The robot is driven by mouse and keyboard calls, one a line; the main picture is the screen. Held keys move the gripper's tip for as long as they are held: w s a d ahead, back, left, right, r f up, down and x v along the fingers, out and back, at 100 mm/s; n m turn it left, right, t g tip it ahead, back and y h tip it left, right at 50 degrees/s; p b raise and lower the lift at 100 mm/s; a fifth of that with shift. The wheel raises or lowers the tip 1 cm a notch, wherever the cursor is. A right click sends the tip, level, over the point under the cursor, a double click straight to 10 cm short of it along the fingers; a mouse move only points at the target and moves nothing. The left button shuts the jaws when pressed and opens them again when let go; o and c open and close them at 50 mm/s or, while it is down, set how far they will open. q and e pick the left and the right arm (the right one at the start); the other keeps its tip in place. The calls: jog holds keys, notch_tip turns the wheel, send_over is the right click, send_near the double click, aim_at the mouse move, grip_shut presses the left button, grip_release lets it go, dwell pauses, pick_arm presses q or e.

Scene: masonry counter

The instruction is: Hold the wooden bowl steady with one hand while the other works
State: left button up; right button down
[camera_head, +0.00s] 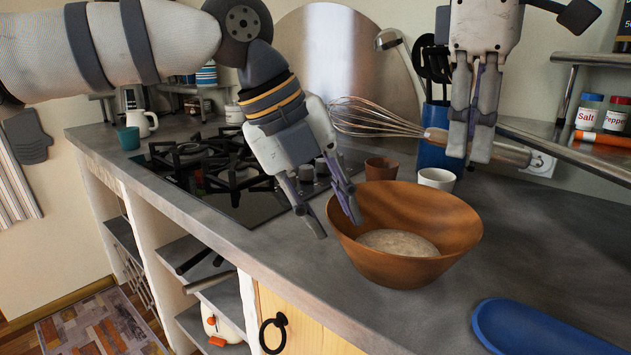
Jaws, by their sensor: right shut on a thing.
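The wooden bowl (452,225) stands upright on the grey counter, with a pale greyish mass in its bottom. My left gripper (340,231) is open at the bowl's left rim. One fingertip is outside the bowl on the left and the other is over or just inside the rim; I cannot tell if either touches. My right gripper (468,157) is shut on the handle of a whisk (375,117), above and behind the bowl. The whisk lies roughly level, its wire end pointing left and its handle end sticking out to the right.
A gas hob (225,165) is to the left. A brown cup (381,168), a white cup (436,179) and a blue utensil holder (432,150) stand behind the bowl. A blue tray (540,330) lies at front right. The counter right of the bowl is clear.

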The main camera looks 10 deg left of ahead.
aim_at(351, 250)
pick_arm(q)
jog(key=x, duration=0.7)
jog(key=shift+w+d+f, duration=0.1)
jog(key=shift+f, duration=0.1)
grip_shut()
dwell(0.6)
